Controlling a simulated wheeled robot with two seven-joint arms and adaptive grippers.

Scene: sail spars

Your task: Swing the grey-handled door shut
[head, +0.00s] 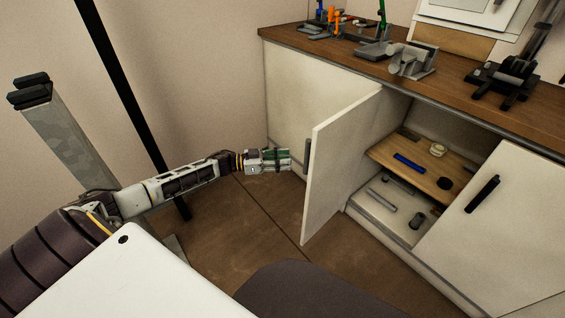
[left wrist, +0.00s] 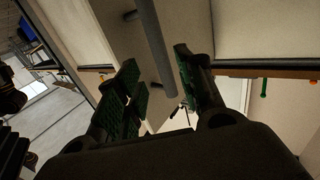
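The grey-handled door (head: 338,165) stands swung open from the white cabinet, its outer face toward my left arm. Its grey bar handle (head: 307,156) is on that face near the free edge. My left gripper (head: 288,159) is just left of the handle, pointing at it. In the left wrist view the handle (left wrist: 153,45) runs between the two green-padded fingers of the left gripper (left wrist: 158,72), which are apart with gaps on both sides. I cannot tell how deep the bar sits between them. My right gripper is not in view.
The open cabinet has a wooden shelf (head: 430,173) with a blue bar (head: 409,162) and small items; more items lie on its floor. A black-handled door (head: 470,225) is shut at right. The wooden countertop (head: 455,85) holds tools and stands. A dark pole (head: 132,90) stands behind my left arm.

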